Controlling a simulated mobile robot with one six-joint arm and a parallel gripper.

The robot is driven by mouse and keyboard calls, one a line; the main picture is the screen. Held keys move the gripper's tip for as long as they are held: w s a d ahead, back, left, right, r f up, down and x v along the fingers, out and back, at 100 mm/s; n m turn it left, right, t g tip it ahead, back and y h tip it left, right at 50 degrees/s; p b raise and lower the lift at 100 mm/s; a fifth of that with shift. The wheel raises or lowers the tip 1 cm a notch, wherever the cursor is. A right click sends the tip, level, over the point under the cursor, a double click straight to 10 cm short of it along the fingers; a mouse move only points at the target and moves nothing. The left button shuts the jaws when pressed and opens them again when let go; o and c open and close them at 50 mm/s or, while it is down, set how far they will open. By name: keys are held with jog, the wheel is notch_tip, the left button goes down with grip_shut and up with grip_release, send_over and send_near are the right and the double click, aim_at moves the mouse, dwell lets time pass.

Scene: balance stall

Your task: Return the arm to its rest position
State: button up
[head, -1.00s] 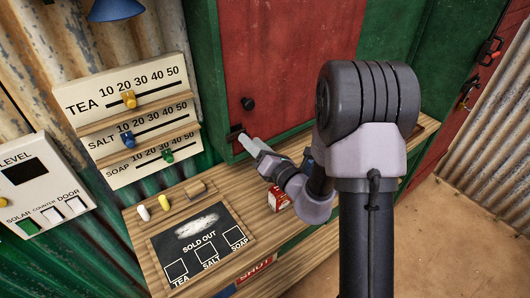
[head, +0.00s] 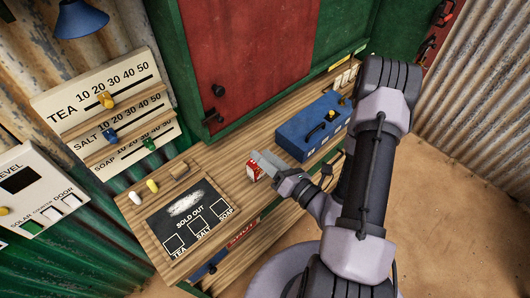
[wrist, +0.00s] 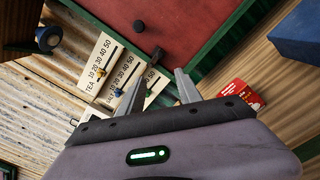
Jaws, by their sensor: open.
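My gripper (head: 268,163) is over the wooden counter (head: 225,165) in the head view, just above and beside a small red box. In the wrist view my gripper (wrist: 156,88) shows its two fingers apart with nothing between them. The arm rises at the right of the head view and bends down towards the counter.
The red box (head: 254,172) stands on the counter; it also shows in the wrist view (wrist: 240,94). A blue case (head: 312,127) stands behind my gripper. A red door (head: 245,50) stands behind.

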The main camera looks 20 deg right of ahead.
jog(key=s+a+r+n+g+y+b, duration=0.3)
jog(key=a+n+g+y, duration=0.2)
jog(key=a+n, duration=0.3)
jog(key=s+a+r+n+g+y+b, duration=0.3)
jog(key=a+n+g+y, duration=0.3)
jog(key=a+n, duration=0.25)
jog(key=s+a+f+n+g+h+b, duration=0.1)
jog(key=s+f+n+g+h+b, duration=0.15)
jog(key=s+n+g, duration=0.2)
jog(key=s+a+f+n+g+h+b, duration=0.1)
jog(key=s+a+n+g+h+b, duration=0.15)
jog(key=s+n, duration=0.35)
jog(key=w+d+r+n+t+h+b, duration=0.1)
jog(key=d+n+t+h+b, duration=0.4)
jog(key=d+n+h, duration=0.3)
jog(key=shift+w+d+n+t+h, duration=0.15)
jog(key=shift+d+n+t+h, duration=0.25)
jog(key=shift+d+t+h, duration=0.45)
